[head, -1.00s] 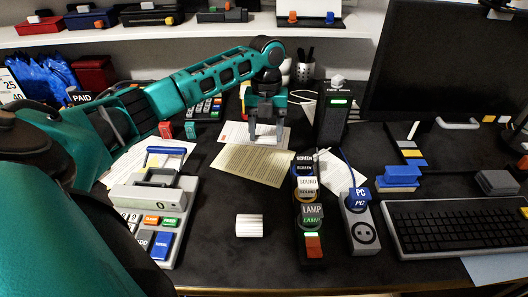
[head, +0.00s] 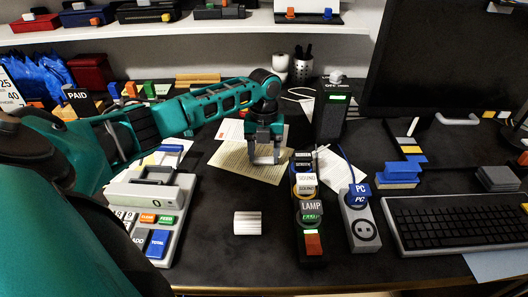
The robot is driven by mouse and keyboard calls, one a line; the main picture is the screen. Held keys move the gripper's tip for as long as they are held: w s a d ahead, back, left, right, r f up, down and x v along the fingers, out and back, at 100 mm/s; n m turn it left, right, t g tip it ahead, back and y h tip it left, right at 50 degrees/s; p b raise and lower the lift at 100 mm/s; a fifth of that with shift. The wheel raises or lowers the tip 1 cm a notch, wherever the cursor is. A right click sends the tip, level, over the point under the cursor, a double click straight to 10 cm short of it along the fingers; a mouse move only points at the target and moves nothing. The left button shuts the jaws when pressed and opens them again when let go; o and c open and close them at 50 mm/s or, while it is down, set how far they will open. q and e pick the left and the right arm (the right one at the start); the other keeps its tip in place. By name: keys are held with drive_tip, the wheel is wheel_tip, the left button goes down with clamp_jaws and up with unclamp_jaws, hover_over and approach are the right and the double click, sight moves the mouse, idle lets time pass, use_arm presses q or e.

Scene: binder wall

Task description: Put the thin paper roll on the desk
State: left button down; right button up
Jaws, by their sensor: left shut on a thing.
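My left gripper (head: 264,160) is over the papers in the middle of the desk, fingers pointing down. It is shut on a pale thing, which looks like the thin paper roll; it is small and blends with the paper behind it, and the fingers hide part of it. I cannot tell whether it touches the papers. The dark desk (head: 215,262) shows bare at the front. A short white ribbed roll-like piece (head: 248,222) lies on it, in front of the gripper. My right gripper is not in view.
The adding machine (head: 148,196) stands at the left, the switch strip (head: 311,212) and PC socket block (head: 360,222) right of centre, the keyboard (head: 455,222) at the right. A white roll (head: 281,62) and pen cup (head: 302,66) stand behind my arm.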

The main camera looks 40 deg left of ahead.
use_arm(q)
drive_tip(key=shift+c, duration=1.6)
unclamp_jaws()
wheel_tip(320, 180, up, 12)
drive_tip(key=w+p, duration=0.1)
drive_tip(key=shift+a+p, duration=0.4)
